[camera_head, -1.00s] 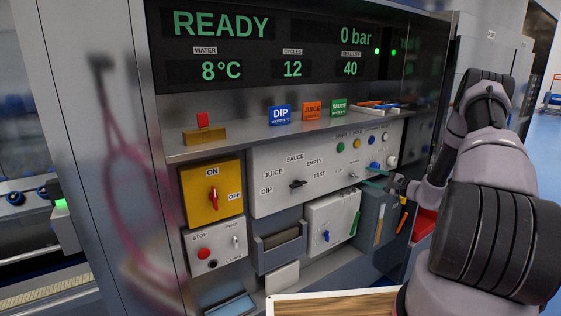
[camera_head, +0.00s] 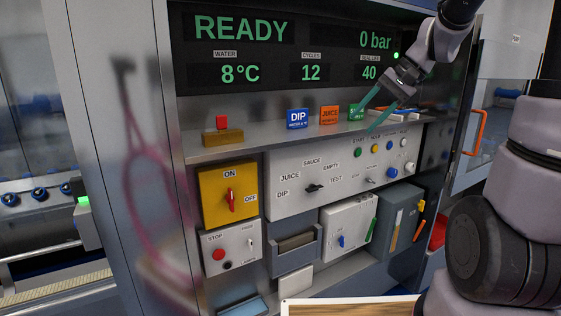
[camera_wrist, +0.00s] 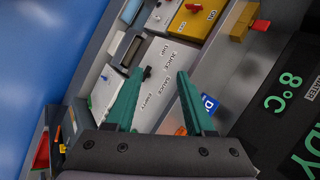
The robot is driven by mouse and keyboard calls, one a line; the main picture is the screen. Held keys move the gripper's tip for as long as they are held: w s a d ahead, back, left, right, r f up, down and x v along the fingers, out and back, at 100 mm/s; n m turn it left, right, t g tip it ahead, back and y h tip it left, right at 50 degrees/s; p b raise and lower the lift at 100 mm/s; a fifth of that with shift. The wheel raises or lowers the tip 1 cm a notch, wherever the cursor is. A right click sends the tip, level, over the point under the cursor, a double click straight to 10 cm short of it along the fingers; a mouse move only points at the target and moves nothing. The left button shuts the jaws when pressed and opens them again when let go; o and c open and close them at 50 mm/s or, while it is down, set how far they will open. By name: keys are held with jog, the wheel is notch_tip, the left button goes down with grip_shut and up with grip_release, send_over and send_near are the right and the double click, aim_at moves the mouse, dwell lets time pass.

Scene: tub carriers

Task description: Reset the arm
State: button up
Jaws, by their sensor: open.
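My gripper (camera_head: 377,111) is at the upper right of the machine front in the head view, in front of the shelf and just below the display. Its two green fingers (camera_wrist: 158,100) are apart with nothing between them, as the wrist view also shows. My arm rises along the right side of the head view, bent at the elbow. The gripper partly hides the green SAUCE block (camera_head: 356,111). In the wrist view the panel with the selector knob (camera_wrist: 147,72) lies beyond the fingers.
The shelf holds the blue DIP block (camera_head: 297,118), the orange JUICE block (camera_head: 329,115) and a red-topped yellow block (camera_head: 222,131). Below are a yellow ON/OFF switch box (camera_head: 228,193) and a STOP box (camera_head: 231,247). A wooden board (camera_head: 350,307) lies at the bottom edge.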

jog(key=s+d+r+t+h, duration=0.1)
jog(key=s+r+t+h, duration=0.1)
jog(key=s, duration=0.5)
jog(key=s+d+r+n+t+h, duration=0.1)
jog(key=s+d+r+t+h, duration=0.1)
jog(key=s, duration=0.6)
jog(key=shift+s+r+h, duration=0.15)
jog(key=shift+r+h, duration=0.25)
jog(key=shift+r, duration=0.25)
